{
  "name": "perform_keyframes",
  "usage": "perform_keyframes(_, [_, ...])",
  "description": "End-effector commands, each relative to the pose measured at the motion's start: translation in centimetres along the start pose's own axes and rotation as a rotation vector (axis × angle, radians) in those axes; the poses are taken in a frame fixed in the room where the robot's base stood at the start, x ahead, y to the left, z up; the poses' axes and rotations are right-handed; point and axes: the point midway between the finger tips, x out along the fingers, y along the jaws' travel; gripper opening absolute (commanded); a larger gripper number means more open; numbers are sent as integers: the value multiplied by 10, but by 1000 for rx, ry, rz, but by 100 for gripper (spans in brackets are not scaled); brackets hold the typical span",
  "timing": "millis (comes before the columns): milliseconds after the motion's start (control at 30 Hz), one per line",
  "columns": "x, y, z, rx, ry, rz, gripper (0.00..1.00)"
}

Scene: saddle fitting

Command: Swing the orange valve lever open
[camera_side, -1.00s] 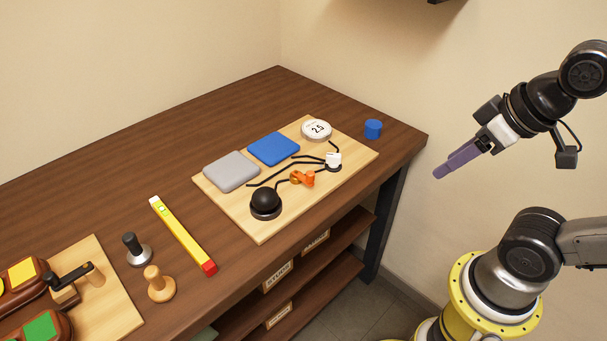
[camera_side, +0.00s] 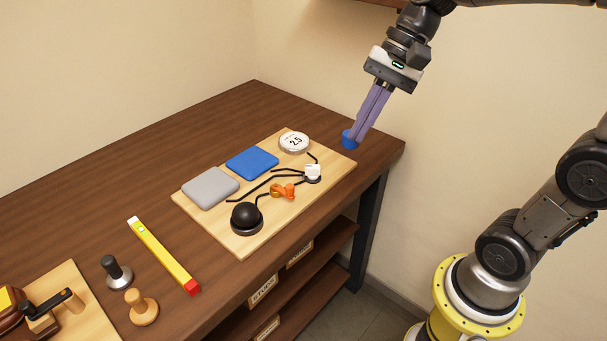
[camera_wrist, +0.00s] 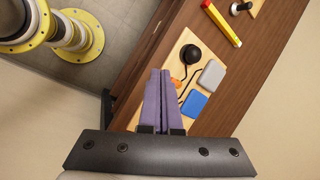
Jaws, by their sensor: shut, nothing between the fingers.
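The orange valve lever (camera_side: 284,191) sits on the light wooden board (camera_side: 262,213), on a black tube between the black ball (camera_side: 246,217) and a white fitting (camera_side: 312,172). In the wrist view the lever (camera_wrist: 177,83) shows only partly, beside my fingers. My gripper (camera_side: 355,138) has long purple fingers, shut with nothing between them. It hangs above the far right corner of the table, apart from the lever and to its upper right in the side view. In the wrist view my gripper (camera_wrist: 160,72) points towards the board and hides part of it.
A blue cylinder (camera_side: 347,141) stands right behind my fingertips in the side view. The board also bears a round gauge (camera_side: 294,142), a blue pad (camera_side: 252,163) and a grey pad (camera_side: 210,187). A yellow level (camera_side: 160,253) and two tampers lie left; bare table lies behind the board.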

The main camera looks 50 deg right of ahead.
Motion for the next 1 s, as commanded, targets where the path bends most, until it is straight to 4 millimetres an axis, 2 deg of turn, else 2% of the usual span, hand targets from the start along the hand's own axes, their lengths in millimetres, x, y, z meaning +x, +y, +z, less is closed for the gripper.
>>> perform_keyframes(33, [5, -10, -16, 85, -41, 2, 0])
perform_keyframes(100, [12, -22, -36, 194, -95, -2, 0])
perform_keyframes(267, [30, -39, -91, 421, -209, -10, 0])
perform_keyframes(400, [52, -37, -141, 572, -287, -17, 0])
perform_keyframes(533, [71, -24, -178, 662, -326, -14, 0])
perform_keyframes(600, [79, -14, -189, 696, -339, -5, 0])
perform_keyframes(733, [87, -3, -199, 735, -353, 2, 0])
perform_keyframes(867, [94, -3, -196, 737, -351, 0, 0])
perform_keyframes(1000, [114, -6, -189, 736, -353, 3, 0])
